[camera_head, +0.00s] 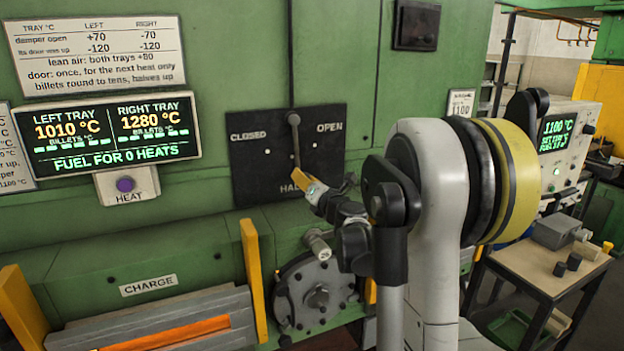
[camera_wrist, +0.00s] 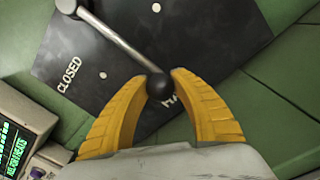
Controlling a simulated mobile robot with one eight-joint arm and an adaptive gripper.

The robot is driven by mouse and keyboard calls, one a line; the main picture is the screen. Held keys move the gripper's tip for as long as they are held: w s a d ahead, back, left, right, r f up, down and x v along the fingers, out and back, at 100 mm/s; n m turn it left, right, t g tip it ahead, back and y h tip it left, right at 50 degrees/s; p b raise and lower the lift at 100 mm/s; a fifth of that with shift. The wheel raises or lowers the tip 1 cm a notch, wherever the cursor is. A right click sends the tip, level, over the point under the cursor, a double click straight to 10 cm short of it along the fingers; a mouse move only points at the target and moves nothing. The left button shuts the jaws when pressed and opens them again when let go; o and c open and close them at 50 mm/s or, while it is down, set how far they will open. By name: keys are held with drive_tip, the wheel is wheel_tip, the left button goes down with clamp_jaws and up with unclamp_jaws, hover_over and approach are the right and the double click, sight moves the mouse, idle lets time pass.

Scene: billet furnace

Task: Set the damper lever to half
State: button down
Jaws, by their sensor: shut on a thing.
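The damper lever (camera_head: 296,142) is a grey rod hanging from a pivot on a black plate (camera_head: 255,165) marked CLOSED at left, OPEN at right and a partly hidden word starting "HA" at the bottom. The rod points almost straight down, toward that bottom word. In the wrist view the lever (camera_wrist: 122,44) ends in a black ball knob (camera_wrist: 159,88). My gripper (camera_head: 302,180) has its yellow fingers closed around the knob; in the wrist view the fingertips (camera_wrist: 162,78) sit on either side of it. In the head view the knob is hidden by my gripper.
A display (camera_head: 108,134) at left reads left tray 1010 °C, right tray 1280 °C, fuel for 0 heats. A purple HEAT button (camera_head: 125,184) is below it. The charge door (camera_head: 175,325) and a round flanged cover (camera_head: 318,296) lie below. A cart (camera_head: 545,265) stands at right.

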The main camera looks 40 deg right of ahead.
drive_tip(key=shift+w+a+m, duration=0.1)
drive_tip(key=shift+a+m, duration=0.3)
drive_tip(key=shift+a, duration=0.05)
drive_tip(key=c, duration=1)
unclamp_jaws()
drive_tip(key=v, duration=1.2)
